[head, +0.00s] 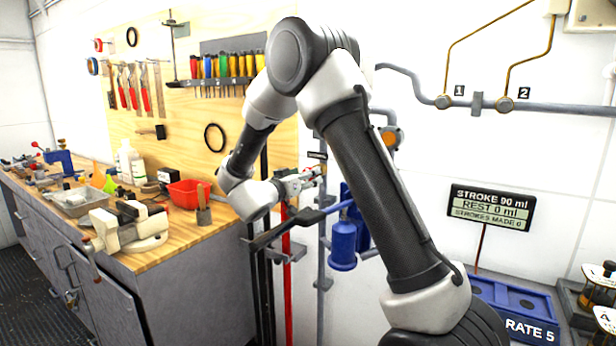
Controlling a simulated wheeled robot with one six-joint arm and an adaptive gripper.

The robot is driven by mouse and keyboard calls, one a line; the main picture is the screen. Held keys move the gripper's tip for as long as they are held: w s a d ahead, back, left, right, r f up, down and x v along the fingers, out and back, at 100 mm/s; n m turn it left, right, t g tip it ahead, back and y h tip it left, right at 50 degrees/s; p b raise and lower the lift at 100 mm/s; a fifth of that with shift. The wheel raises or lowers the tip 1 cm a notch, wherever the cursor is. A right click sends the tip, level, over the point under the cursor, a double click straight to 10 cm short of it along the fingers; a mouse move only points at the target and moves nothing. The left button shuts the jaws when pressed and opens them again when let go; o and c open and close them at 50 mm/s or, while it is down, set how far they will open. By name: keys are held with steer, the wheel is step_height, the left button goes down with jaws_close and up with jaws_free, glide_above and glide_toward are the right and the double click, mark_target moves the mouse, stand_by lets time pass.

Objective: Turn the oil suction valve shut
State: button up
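My gripper (318,174) is at the pipework on the wall, in the middle of the head view, pointing right. Its fingers are small and overlap the pipe and fittings behind them, so I cannot tell whether they are open or shut. A small dark label (317,155) sits just above the fingertips. A valve that I can name for sure as the oil suction valve does not show clearly; its handle may be hidden by the gripper. A blue hand pump body (343,240) stands below right of the gripper, with a dark lever (290,226) reaching left.
My forearm crosses the middle and covers part of the pipework. A wooden-topped bench (190,235) with a vise (130,225) and red bin (188,193) stands left. A counter sign (490,207) reads stroke 90 ml, rest 0 ml. A blue tray (490,292) is lower right.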

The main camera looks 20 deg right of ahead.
steer(key=shift+x, duration=1.1)
steer(key=c, duration=1)
steer(key=shift+c, duration=0.2)
steer(key=shift+m, duration=0.3)
steer(key=m, duration=1.3)
steer(key=shift+s, duration=0.1)
steer(key=shift+f+m, duration=0.1)
steer(key=shift+m, duration=2)
